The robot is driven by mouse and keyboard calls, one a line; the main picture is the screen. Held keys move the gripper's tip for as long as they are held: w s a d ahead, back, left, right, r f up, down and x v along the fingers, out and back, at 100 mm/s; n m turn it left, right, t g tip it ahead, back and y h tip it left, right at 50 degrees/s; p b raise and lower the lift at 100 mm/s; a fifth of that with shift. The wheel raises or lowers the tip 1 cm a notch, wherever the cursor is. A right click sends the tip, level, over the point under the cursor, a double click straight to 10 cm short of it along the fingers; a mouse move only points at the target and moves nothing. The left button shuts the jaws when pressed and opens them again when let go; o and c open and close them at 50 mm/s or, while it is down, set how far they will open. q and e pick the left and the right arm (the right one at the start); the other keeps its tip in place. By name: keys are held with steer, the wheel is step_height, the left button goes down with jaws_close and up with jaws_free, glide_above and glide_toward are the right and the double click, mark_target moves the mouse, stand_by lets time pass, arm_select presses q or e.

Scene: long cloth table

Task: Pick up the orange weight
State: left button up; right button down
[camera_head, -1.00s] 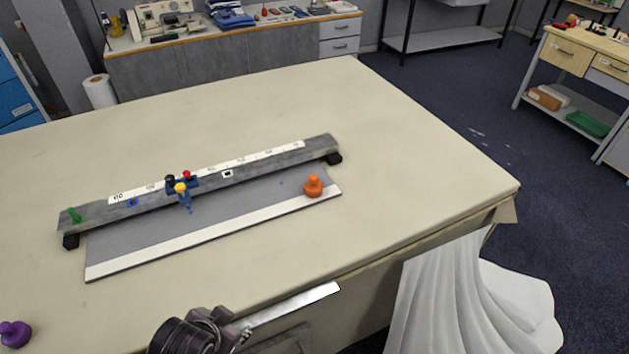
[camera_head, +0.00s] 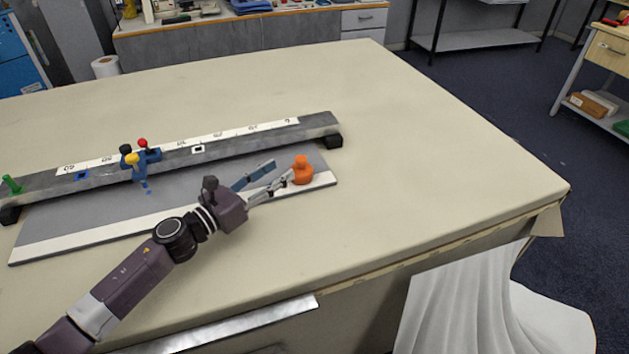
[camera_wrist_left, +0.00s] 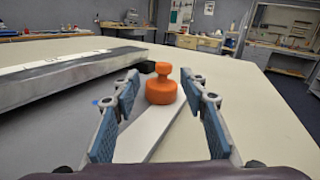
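The orange weight (camera_head: 302,173) stands upright near the right end of the grey board with the white front strip (camera_head: 95,234). My left gripper (camera_head: 278,175) reaches in from the left, low over the board, with its fingertips just short of the weight. In the left wrist view the weight (camera_wrist_left: 161,88) stands between and beyond the two fingers of the left gripper (camera_wrist_left: 160,95). The fingers are spread wide apart with nothing held. My right gripper does not show in either view.
A long grey beam with a scale (camera_head: 220,150) lies behind the board, on a black foot (camera_head: 326,142). A blue slider with coloured knobs (camera_head: 142,163) and a green peg (camera_head: 12,184) are on it. The cloth table (camera_head: 430,190) is clear to the right of the weight.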

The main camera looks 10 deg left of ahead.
mark_target(296, 161)
arm_select(q)
steer(key=shift+d+f+m+g+h, duration=0.1)
steer(key=shift+f+m+g+h, duration=0.3)
steer(key=shift+m, duration=0.5)
steer(key=shift+w+d+m, duration=0.1)
steer(key=shift+w+m, duration=0.05)
steer(key=shift+m, duration=0.15)
steer(key=shift+r+p+x, duration=0.25)
steer(key=shift+p+x, duration=0.15)
steer(key=shift+x, duration=0.8)
steer(key=x, duration=0.1)
steer(key=p+x, duration=0.1)
steer(key=x, duration=0.1)
steer(key=p+x, duration=0.1)
steer(key=shift+w+d+r, duration=0.15)
steer(key=shift+r, duration=0.15)
steer(key=shift+w+d+f, duration=0.1)
steer(key=shift+w+d, duration=0.1)
steer(key=shift+w, duration=0.15)
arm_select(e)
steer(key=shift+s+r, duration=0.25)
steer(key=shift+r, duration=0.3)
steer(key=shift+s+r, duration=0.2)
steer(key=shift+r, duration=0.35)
arm_select(q)
jaws_close()
